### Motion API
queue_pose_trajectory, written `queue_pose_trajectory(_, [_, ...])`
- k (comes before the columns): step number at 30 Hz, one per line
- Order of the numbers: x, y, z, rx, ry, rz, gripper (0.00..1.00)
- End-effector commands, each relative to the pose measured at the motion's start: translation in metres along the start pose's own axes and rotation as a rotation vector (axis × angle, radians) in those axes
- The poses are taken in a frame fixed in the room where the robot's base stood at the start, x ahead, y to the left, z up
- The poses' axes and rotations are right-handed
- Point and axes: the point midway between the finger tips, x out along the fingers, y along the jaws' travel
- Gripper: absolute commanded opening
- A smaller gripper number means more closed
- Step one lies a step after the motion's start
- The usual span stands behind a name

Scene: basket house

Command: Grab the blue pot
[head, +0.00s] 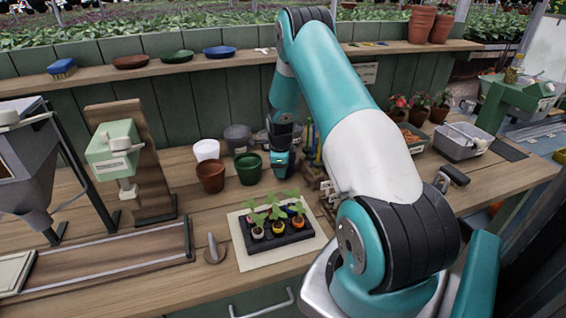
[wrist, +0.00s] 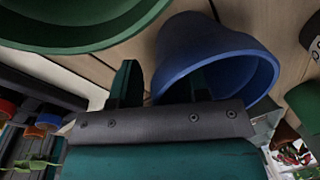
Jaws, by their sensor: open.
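In the head view my gripper (head: 283,166) is low over the bench, right of the green pot (head: 249,168).
A terracotta pot (head: 211,176), a white pot (head: 206,150) and a grey pot (head: 237,137) stand left of my gripper. A dark seedling tray (head: 276,236) lies in front on a pale mat (head: 312,243). Small tools (head: 317,150) stand close to the right.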

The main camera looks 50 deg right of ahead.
Motion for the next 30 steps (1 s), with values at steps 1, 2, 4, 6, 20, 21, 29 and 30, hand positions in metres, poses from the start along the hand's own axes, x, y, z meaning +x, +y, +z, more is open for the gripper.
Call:
queue_pose_trajectory(1, [0.0, 0.0, 0.0, 0.0, 0.0, 0.0, 0.42])
queue_pose_trajectory(2, [0.0, 0.0, 0.0, 0.0, 0.0, 0.0, 0.42])
queue_pose_trajectory(4, [0.0, 0.0, 0.0, 0.0, 0.0, 0.0, 0.37])
queue_pose_trajectory(6, [0.0, 0.0, 0.0, 0.0, 0.0, 0.0, 0.21])
queue_pose_trajectory(20, [0.0, 0.001, 0.0, 0.0, 0.001, 0.002, 0.0])
queue_pose_trajectory(21, [0.0, 0.001, 0.0, 0.0, 0.001, 0.002, 0.0])
queue_pose_trajectory(29, [-0.021, -0.004, 0.0, 0.0, -0.001, -0.002, 0.0])
queue_pose_trajectory(30, [-0.029, -0.005, 0.0, 0.0, -0.002, -0.003, 0.0])
